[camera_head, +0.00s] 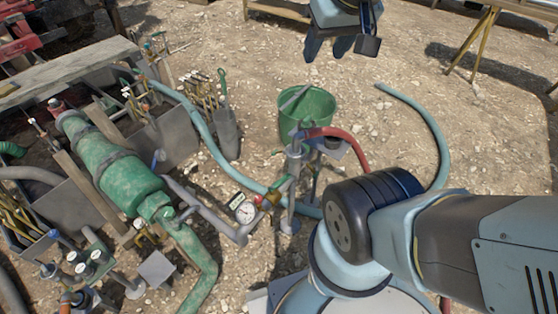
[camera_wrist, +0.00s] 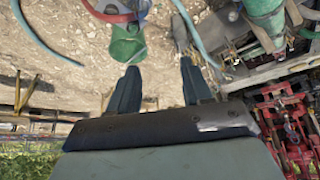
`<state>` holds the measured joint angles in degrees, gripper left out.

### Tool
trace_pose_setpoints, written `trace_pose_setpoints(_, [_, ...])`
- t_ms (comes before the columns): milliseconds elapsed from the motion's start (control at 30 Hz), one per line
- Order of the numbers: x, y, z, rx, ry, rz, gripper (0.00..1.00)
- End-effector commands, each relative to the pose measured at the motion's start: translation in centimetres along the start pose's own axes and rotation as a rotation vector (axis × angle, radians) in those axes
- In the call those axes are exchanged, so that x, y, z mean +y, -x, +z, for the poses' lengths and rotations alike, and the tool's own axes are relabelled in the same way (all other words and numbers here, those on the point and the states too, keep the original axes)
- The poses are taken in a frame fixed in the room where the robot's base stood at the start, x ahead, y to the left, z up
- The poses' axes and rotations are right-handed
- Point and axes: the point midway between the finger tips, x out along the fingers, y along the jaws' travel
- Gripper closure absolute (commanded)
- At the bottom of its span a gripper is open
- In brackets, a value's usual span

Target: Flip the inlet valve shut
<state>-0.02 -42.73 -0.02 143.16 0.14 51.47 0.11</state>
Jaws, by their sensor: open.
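My gripper (camera_head: 328,48) hangs at the top of the head view, its two dark fingers apart with nothing between them. It also shows in the wrist view (camera_wrist: 160,85), with open ground between the fingers. A pipe fitting with small red and green handles (camera_head: 268,198) sits beside a round white pressure gauge (camera_head: 245,212), on the grey pipe by the green pump (camera_head: 112,165). I cannot tell for certain which handle is the inlet valve, or its position. My gripper is well apart from this fitting, beyond the green bucket.
The green bucket (camera_head: 318,107) stands on stony ground, with a red hose (camera_head: 345,140) beside it. A light-blue hose (camera_head: 425,125) curves to the right. Grey bins with tools (camera_head: 172,135) stand left. Trestle legs (camera_head: 485,42) are at upper right. Open ground lies around my gripper.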

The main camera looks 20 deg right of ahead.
Motion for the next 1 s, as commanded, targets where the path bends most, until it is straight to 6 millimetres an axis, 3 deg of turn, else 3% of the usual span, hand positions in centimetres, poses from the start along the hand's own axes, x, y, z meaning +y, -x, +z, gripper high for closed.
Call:
trace_pose_setpoints(167, [-0.7,-1.8,-1.2,-0.029,-0.043,-0.022,0.51])
trace_pose_setpoints(367, [-1.7,-6.2,-3.7,-0.089,-0.148,-0.066,0.51])
trace_pose_setpoints(700, [-2.9,-15.2,-6.5,-0.194,-0.359,-0.102,0.51])
trace_pose_setpoints(1000, [-3.3,-23.9,-7.0,-0.282,-0.556,-0.079,0.51])
